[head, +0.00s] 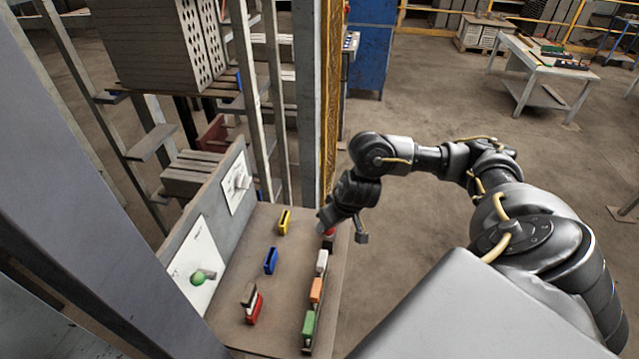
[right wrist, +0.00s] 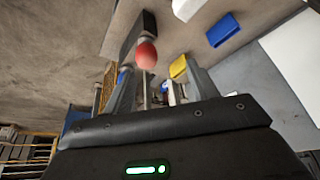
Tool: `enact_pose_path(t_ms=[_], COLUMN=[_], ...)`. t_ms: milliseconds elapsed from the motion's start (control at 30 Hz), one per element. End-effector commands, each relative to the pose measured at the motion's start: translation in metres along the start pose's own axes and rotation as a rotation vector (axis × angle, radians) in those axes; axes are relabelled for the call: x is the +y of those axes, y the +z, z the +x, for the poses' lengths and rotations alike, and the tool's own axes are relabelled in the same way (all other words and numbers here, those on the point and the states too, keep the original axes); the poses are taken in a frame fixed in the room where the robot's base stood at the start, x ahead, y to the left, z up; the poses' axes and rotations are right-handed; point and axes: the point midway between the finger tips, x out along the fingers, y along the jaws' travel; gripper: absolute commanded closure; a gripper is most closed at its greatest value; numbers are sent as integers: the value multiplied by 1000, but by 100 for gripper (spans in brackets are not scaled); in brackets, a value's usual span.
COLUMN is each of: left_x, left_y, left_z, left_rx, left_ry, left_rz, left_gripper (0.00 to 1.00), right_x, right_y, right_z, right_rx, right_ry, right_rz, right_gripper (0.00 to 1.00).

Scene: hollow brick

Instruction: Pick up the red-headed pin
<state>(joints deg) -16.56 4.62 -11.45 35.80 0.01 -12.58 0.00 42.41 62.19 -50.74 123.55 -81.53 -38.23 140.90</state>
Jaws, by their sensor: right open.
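The red-headed pin (right wrist: 147,54) shows in the right wrist view, its round red head uppermost and a thin grey shaft below it. My right gripper (right wrist: 163,88) is open, with one finger on each side of the shaft in that view. I cannot tell whether either finger touches it. In the head view my right gripper (head: 338,222) is over the right edge of the brown shelf (head: 225,300). A bit of red (head: 329,233), likely the pin's head, shows there, mostly hidden by the gripper. My left gripper is not in view.
A green ball (head: 199,278) sits on a white panel at left. A yellow post (head: 331,100) rises behind the gripper.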

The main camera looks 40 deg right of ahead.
Motion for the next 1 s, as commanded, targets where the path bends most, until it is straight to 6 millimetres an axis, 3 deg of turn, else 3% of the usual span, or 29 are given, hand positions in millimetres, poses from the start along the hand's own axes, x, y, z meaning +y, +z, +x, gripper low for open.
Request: enact_pose_path(t_ms=[67,200,500,833,1000], left_x=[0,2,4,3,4], left_y=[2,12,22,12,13], left_z=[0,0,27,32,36], left_rx=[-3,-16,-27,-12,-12], left_ry=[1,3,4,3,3], left_rz=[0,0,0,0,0], left_gripper=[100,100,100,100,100], right_x=[12,14,13,15,22], right_y=[-2,-4,-2,-4,-5], right_z=[-4,-3,43,54,77], right_rx=[-13,-20,-20,-18,-21], right_ry=[27,35,30,32,34], right_rz=[31,46,44,44,47], right_gripper=[42,42,42,42,42])
